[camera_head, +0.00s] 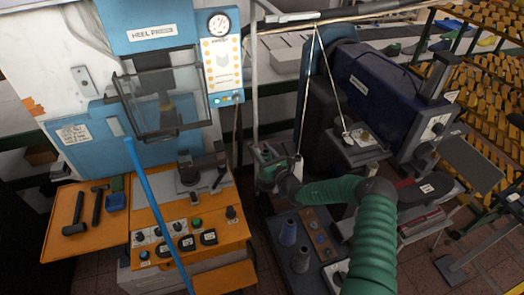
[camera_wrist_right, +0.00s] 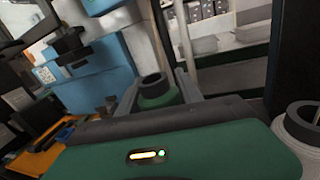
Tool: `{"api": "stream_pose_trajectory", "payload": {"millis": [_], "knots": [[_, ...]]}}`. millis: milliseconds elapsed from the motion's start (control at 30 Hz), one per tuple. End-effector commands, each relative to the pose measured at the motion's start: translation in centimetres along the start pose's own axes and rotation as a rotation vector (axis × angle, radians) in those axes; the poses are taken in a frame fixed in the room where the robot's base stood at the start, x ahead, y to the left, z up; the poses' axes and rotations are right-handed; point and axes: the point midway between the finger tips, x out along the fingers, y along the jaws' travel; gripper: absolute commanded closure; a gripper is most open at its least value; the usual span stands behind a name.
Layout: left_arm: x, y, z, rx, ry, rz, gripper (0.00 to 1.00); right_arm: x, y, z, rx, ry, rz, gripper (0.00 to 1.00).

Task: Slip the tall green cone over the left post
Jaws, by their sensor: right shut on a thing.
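The tall green cone (camera_wrist_right: 157,98) has a dark ring at its top and stands between the two fingers of my right gripper (camera_wrist_right: 162,90) in the right wrist view. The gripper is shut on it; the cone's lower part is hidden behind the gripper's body. In the head view my right gripper (camera_head: 266,163) is beside the thread stand's pole, where the cone is too small to make out well. A pale cone (camera_wrist_right: 299,137) with a dark open top stands to the right in the wrist view. I cannot make out the left post. My left gripper is not in view.
A thin upright pole (camera_head: 254,80) and hanging threads (camera_head: 307,90) are close to my gripper. A blue press (camera_head: 85,150) is left; a dark machine (camera_head: 375,85) is right.

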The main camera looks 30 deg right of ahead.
Motion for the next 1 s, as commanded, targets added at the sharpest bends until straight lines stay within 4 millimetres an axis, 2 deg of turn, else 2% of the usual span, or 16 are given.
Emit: {"api": "stream_pose_trajectory", "payload": {"millis": [1000], "knots": [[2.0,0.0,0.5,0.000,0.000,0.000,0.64,0.0,-0.2,-3.0,0.000,-0.001,0.000,1.00]]}}
